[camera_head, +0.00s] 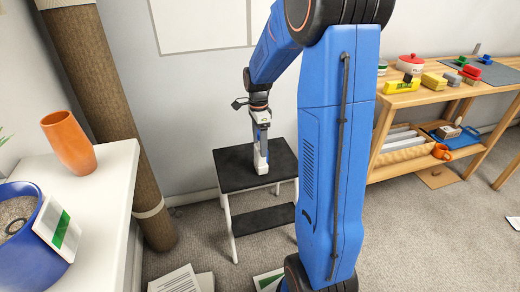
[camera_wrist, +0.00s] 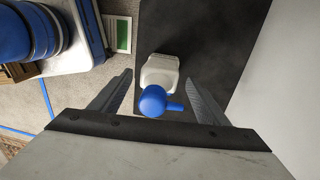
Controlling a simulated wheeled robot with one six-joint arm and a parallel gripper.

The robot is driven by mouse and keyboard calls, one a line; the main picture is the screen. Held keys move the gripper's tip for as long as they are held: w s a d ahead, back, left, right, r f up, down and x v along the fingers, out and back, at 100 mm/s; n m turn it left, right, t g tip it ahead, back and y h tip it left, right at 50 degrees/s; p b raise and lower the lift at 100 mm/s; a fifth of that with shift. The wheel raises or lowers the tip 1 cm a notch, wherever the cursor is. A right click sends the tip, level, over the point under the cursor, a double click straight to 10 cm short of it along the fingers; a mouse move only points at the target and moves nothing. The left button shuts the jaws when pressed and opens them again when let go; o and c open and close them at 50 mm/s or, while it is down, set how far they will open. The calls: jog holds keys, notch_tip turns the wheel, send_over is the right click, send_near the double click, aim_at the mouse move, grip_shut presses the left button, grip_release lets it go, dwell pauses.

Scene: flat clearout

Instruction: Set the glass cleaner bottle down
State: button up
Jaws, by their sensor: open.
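The glass cleaner bottle (camera_wrist: 160,72) is white with a blue spray top and stands on the black top of a step stool (camera_wrist: 205,30). In the head view the white bottle (camera_head: 261,161) looks upright on the stool top (camera_head: 232,178), below my gripper (camera_head: 261,127). In the wrist view my gripper (camera_wrist: 158,78) is open. Its two fingers lie left and right of the bottle, with a visible gap on each side. The blue top lies between the fingers. The bottle's base is partly hidden by its top.
A white cabinet (camera_head: 112,205) with an orange vase (camera_head: 69,142) and blue pot (camera_head: 30,236) stands left. A rolled carpet (camera_head: 95,75) leans beside it. A wooden shelf (camera_head: 445,98) with several items stands right. The wall is close behind the stool.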

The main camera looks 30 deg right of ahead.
jog(key=r, duration=0.5)
jog(key=w+r, duration=0.1)
jog(key=r, duration=0.2)
jog(key=shift+d+r, duration=0.1)
jog(key=shift+r, duration=0.05)
jog(key=shift+s+r, duration=0.15)
jog(key=shift+r, duration=0.3)
jog(key=s+a+r+n+t, duration=0.2)
jog(key=s+a+r+n, duration=0.1)
jog(key=s+a+n, duration=0.3)
jog(key=s+a+r+n+t, duration=0.1)
jog(key=s+a+r+n, duration=0.3)
jog(key=s, duration=0.4)
jog(key=s+a+f+n+t, duration=0.1)
jog(key=s+a+n, duration=0.1)
jog(key=s+n, duration=0.3)
jog(key=s+a+f+n+t, duration=0.1)
jog(key=s+a+n+t, duration=0.1)
jog(key=s+n, duration=0.4)
jog(key=shift+s+a+f, duration=0.25)
jog(key=shift+s+a, duration=0.25)
jog(key=shift+s, duration=1.15)
